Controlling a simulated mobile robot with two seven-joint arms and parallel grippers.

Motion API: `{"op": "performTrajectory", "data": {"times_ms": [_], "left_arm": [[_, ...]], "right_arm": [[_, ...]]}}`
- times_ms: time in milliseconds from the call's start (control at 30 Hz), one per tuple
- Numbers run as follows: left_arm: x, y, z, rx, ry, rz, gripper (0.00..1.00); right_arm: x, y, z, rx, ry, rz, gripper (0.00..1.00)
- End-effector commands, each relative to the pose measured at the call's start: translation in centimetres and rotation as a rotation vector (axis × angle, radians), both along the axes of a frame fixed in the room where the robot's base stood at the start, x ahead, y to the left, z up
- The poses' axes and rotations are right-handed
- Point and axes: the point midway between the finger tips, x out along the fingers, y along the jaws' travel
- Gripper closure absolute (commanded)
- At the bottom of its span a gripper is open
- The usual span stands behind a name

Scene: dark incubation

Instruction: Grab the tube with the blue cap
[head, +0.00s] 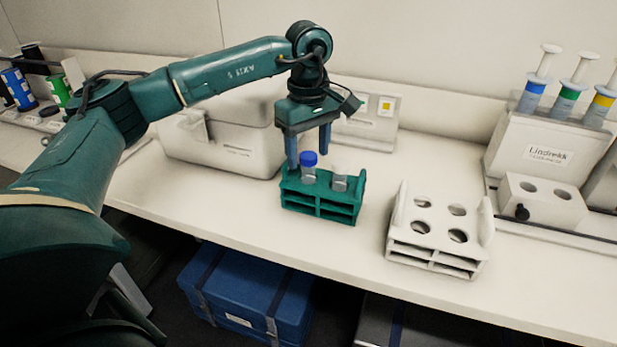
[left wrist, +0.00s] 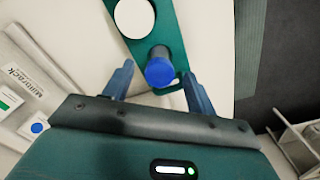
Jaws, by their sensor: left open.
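The tube with the blue cap (head: 309,165) stands upright in the left part of a green rack (head: 322,202) on the bench. Its blue cap also shows in the left wrist view (left wrist: 160,72). A second tube with a white cap (head: 340,181) stands in the same rack to its right; its white cap (left wrist: 135,17) shows in the left wrist view. My left gripper (head: 308,163) is open above the rack. In the left wrist view, its fingers (left wrist: 157,82) lie on either side of the blue cap, apart from it. My right gripper is not in view.
A white rack (head: 398,238) with several round holes, apparently empty, stands right of the green rack. A white box (head: 225,150) is behind my left arm. A holder labelled Lindrekk (head: 535,155) with coloured plungers is at the right. Bare bench lies between the racks.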

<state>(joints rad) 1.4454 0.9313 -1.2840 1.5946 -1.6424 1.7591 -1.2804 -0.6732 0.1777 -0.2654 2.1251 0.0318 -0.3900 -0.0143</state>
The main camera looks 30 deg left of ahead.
Motion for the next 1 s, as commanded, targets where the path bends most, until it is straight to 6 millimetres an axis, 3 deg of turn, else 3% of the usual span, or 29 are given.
{"op": "performTrajectory", "data": {"times_ms": [167, 433, 1000], "left_arm": [[0.0, 0.1, -1.9, 0.001, 0.001, 0.001, 0.43], [0.0, 0.0, -2.2, 0.0, -0.001, 0.001, 0.44], [0.0, 0.0, -2.1, 0.0, -0.001, 0.001, 0.91]], "right_arm": [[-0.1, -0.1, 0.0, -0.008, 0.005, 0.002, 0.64], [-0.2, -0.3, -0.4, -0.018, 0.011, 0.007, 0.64], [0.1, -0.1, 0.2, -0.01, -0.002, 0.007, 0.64]]}}
